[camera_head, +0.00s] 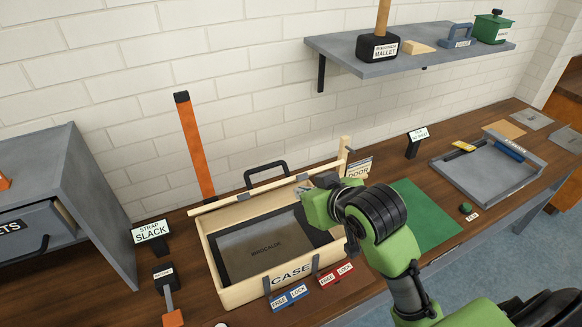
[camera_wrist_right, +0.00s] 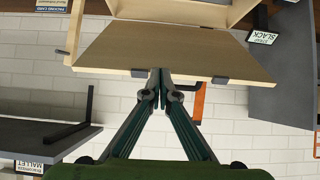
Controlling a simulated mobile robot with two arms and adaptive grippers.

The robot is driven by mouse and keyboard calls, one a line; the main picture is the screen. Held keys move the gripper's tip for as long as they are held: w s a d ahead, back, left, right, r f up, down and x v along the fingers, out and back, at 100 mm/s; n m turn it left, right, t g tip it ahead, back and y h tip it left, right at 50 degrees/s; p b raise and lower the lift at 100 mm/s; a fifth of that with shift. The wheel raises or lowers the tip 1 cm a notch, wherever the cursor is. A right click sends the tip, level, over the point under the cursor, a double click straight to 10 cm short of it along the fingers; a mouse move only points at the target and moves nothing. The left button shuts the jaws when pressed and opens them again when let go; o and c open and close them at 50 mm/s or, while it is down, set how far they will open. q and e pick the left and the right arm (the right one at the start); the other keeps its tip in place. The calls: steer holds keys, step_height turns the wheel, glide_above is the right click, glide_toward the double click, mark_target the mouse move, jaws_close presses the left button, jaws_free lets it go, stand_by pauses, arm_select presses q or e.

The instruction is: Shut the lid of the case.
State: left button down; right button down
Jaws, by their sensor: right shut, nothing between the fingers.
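The case (camera_head: 226,298) is a pale wooden box on the bench, with a dark tray inside and a CASE label in front. Its lid (camera_head: 250,190) stands up at the rear, seen almost edge-on in the head view. In the right wrist view the lid (camera_wrist_right: 170,50) is a broad wooden panel with two dark catches along its edge. My right gripper (camera_head: 304,187) is at the right part of the lid's edge. In the wrist view its fingertips (camera_wrist_right: 160,73) are together and empty at that edge, between the catches; contact is unclear. My left gripper is not in view.
A wooden post (camera_head: 343,152) stands at the case's right rear corner. An orange bar (camera_head: 194,145) leans on the wall behind. FREE/LOCK plates (camera_head: 290,296) lie in front. A grey cabinet (camera_head: 75,195) stands left; a green mat (camera_head: 425,220) and grey tray (camera_head: 485,178) lie right.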

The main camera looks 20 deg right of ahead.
step_height(320, 180, up, 7)
steer(key=w+t, duration=0.1)
steer(key=p, duration=0.1)
glide_above(285, 170)
steer(key=s, duration=0.1)
step_height(285, 170, down, 4)
steer(key=shift+r, duration=0.1)
steer(key=shift+s+f+p, duration=0.35)
steer(key=shift+f+p, duration=0.05)
steer(key=shift+f, duration=0.2)
steer(key=shift+s+f+p, duration=0.3)
steer(key=shift+f+p, duration=0.1)
steer(key=shift+f, duration=0.15)
steer(key=shift+s+f+t, duration=0.3)
steer(key=shift+s+f, duration=0.15)
steer(key=shift+s, duration=0.2)
steer(key=shift+w, duration=0.1)
